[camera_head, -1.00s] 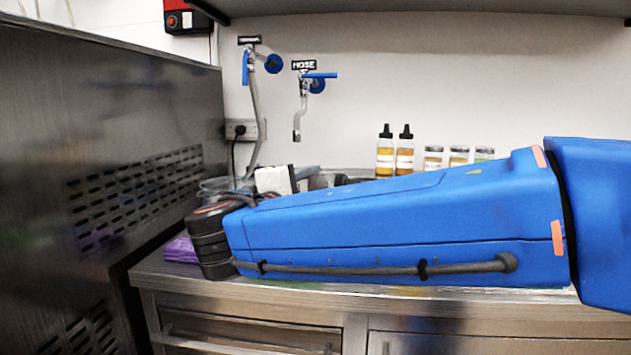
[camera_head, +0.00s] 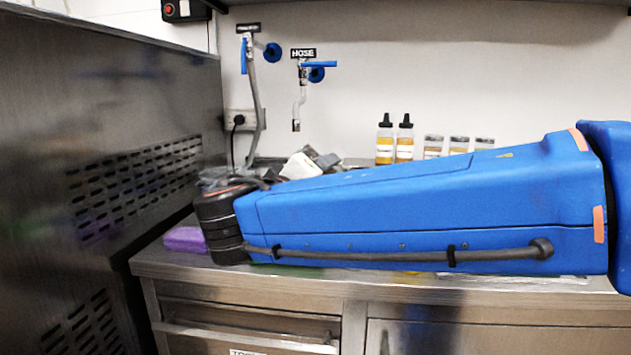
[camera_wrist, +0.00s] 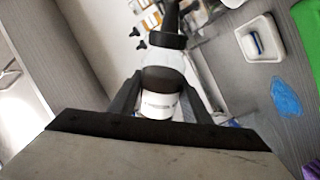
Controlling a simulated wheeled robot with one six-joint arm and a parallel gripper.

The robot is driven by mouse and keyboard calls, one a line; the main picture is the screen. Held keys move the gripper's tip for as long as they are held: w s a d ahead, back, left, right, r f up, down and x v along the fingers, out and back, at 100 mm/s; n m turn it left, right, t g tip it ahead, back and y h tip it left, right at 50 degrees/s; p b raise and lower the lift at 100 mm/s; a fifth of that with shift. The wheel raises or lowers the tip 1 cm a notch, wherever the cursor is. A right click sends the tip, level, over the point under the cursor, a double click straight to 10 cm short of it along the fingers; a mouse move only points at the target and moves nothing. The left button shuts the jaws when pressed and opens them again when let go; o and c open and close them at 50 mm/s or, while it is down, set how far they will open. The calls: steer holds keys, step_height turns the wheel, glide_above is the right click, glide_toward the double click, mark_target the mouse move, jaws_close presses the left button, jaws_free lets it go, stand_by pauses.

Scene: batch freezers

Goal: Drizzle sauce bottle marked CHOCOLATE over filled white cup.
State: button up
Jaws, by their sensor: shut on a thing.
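My gripper (camera_wrist: 160,98) is shut on a squeeze bottle (camera_wrist: 162,80) with a dark body, a white label and a black cap with a nozzle. Its label is too small to read. The nozzle points toward the top of the wrist view. In the head view my blue arm hides the gripper's fingers and the bottle. I cannot make out the filled white cup in either view.
Two black-capped bottles with amber contents (camera_head: 385,145) (camera_head: 404,145) stand at the back wall beside several small jars (camera_head: 458,146). A purple item (camera_head: 185,240) lies at the counter's left end by a steel machine (camera_head: 110,130). A white tray (camera_wrist: 249,48) and green item (camera_wrist: 307,30) lie right in the wrist view.

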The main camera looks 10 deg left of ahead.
steer(key=shift+d+r+m, duration=0.1)
steer(key=shift+r+m, duration=0.1)
steer(key=shift+m, duration=0.1)
stand_by(0.7)
steer(key=n, duration=0.4)
stand_by(0.4)
steer(key=shift+r+n, duration=0.65)
steer(key=shift+n, duration=0.5)
steer(key=shift+r+n, duration=0.6)
steer(key=shift+n, duration=0.55)
steer(key=shift+r+n, duration=0.75)
steer(key=shift+n, duration=0.4)
steer(key=shift+r+n, duration=0.75)
steer(key=shift+n, duration=0.4)
steer(key=shift+r, duration=0.1)
